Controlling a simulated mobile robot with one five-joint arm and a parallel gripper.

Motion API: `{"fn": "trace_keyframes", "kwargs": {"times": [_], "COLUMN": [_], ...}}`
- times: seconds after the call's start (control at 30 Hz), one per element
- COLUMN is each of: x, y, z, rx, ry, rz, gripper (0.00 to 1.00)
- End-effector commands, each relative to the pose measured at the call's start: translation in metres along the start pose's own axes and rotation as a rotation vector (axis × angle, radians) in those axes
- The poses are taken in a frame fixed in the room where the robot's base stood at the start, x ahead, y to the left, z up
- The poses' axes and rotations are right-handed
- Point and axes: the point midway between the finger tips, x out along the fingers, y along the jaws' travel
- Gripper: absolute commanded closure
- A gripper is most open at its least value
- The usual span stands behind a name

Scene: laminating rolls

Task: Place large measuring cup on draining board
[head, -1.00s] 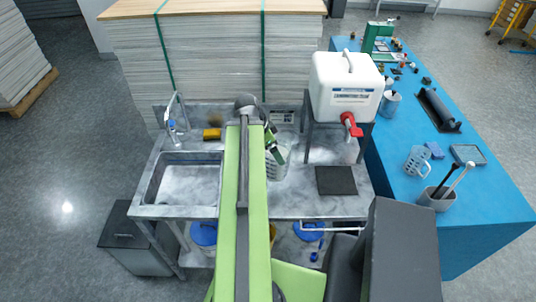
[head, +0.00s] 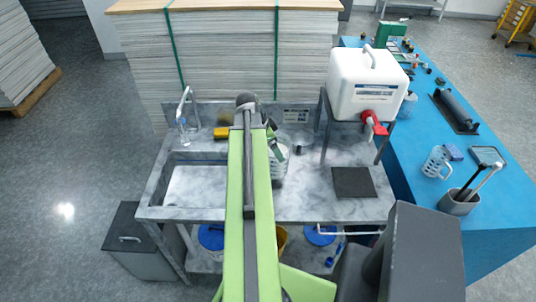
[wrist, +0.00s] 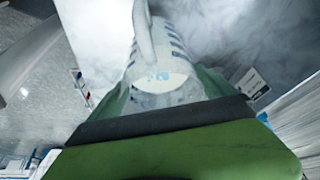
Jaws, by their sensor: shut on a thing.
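The large measuring cup (head: 280,170) is clear with blue marks. In the head view it is partly hidden behind my green arm. My gripper (head: 274,146) is shut on it. The draining board is the grey marbled top (head: 312,205) right of the sink (head: 190,187). The cup appears over its left part, close to the sink. I cannot tell whether its base touches the board.
A dark square mat (head: 353,182) lies on the right of the board. A white tank with a red tap (head: 372,124) stands on a frame behind it. A yellow sponge (head: 221,133) is near the faucet (head: 185,115). Another measuring cup (head: 436,162) stands on the blue table (head: 500,235).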

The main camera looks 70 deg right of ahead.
Motion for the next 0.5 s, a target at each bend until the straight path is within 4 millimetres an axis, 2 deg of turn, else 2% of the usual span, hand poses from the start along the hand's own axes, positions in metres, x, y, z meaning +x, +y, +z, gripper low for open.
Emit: {"fn": "trace_keyframes", "kwargs": {"times": [0.13,0.33,0.5], "x": [0.008,0.037,0.035], "y": [0.000,0.001,0.000], "z": [0.005,0.015,0.017], "rx": [-0.002,0.000,-0.004], "ry": [0.002,0.002,0.003], "rz": [-0.001,0.000,-0.001], "gripper": [0.78,0.78,0.78]}}
